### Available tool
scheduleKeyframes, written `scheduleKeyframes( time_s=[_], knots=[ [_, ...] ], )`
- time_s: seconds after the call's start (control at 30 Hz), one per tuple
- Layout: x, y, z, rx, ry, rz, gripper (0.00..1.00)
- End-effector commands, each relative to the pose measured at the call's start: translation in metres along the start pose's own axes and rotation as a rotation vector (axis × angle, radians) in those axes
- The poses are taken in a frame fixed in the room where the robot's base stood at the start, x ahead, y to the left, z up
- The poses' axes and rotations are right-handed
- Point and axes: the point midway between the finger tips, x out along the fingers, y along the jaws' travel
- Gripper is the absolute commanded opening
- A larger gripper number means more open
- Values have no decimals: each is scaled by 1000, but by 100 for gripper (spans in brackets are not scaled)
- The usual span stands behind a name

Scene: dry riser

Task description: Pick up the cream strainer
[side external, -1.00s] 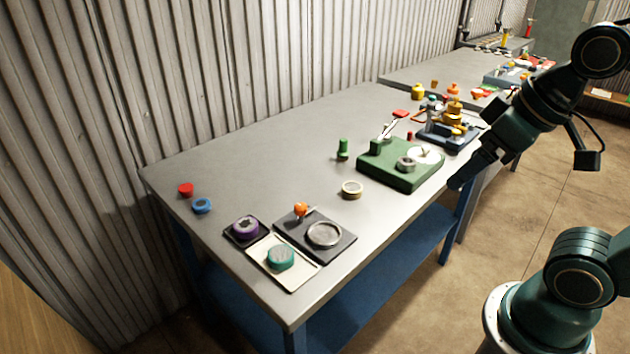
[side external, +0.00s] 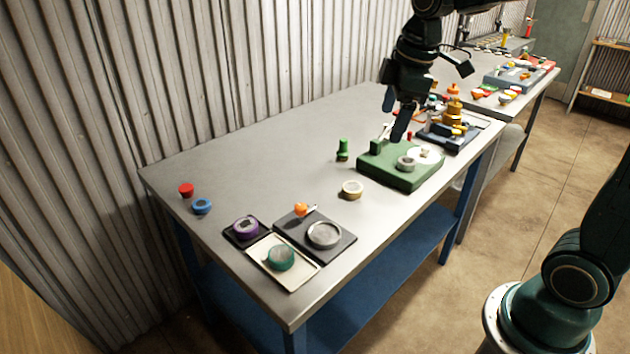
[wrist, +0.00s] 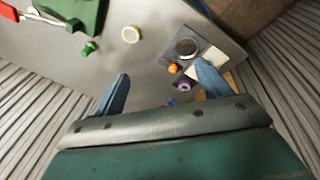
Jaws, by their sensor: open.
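The cream strainer (side external: 352,189) is a small round ring with a pale rim. It sits alone on the grey table, between the green block and the dark tray in the side view. In the wrist view the cream strainer (wrist: 131,35) lies ahead of the fingers, near the upper middle. My gripper (side external: 396,118) is open and empty, high above the table near the green block.
A dark tray (side external: 345,252) with a metal ring and a pale tray (side external: 296,284) with a teal strainer (side external: 281,257) stand at the near end. The table's middle left is clear.

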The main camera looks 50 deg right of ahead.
Motion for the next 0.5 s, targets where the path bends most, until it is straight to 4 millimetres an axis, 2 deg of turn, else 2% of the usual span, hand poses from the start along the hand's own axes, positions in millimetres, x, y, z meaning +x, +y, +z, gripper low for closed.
scheduleKeyframes(
  time_s=[0.1, 0.27, 0.5],
  knots=[
    [17, 22, -8, -94, -23, -27, 76],
    [42, 49, -16, -227, -47, -65, 76],
    [87, 87, -23, -426, -70, -130, 76]
  ],
)
